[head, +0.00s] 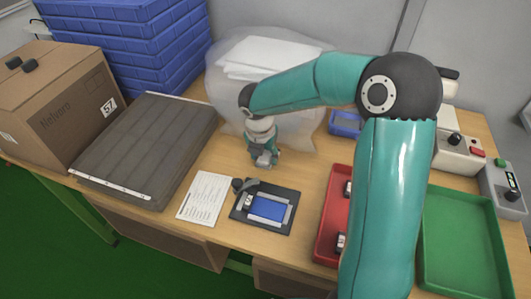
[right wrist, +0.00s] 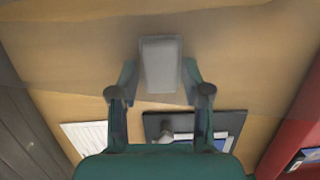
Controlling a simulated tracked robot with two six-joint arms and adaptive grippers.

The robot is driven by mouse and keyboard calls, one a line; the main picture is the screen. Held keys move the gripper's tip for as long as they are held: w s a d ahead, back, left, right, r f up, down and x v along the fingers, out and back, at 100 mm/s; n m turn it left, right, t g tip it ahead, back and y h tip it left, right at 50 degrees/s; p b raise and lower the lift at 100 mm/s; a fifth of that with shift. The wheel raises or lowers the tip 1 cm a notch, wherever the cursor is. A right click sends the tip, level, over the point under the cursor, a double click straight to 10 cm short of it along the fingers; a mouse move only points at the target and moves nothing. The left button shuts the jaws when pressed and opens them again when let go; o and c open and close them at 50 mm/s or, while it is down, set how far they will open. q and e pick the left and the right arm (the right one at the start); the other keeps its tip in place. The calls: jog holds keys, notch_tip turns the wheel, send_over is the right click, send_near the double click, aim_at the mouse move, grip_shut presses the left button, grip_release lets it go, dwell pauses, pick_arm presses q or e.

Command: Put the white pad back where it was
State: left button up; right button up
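In the right wrist view, the white pad (right wrist: 161,66) is a small pale block between the fingertips of my right gripper (right wrist: 160,78). The fingers press against its two sides, so the gripper looks shut on it. In the head view my right gripper (head: 263,157) points down over the wooden table, just behind the dark fixture (head: 242,220) with a blue-screened device (head: 267,207). The pad is hard to make out there. I cannot tell whether it touches the table. My left gripper is not in view.
A clear bag (head: 222,95) with white sheets stands behind the gripper. A printed sheet (head: 206,198) lies left of the fixture, a red tray (head: 328,225) right of it, and a green tray (head: 462,240) farther right. A cardboard box (head: 60,100) and blue crates (head: 130,45) stand left.

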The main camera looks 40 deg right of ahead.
jog(key=shift+o, duration=1)
jog(key=shift+r, duration=0.1)
jog(key=p+v, duration=0.1)
jog(key=v, duration=1.1)
jog(key=shift+p, duration=0.35)
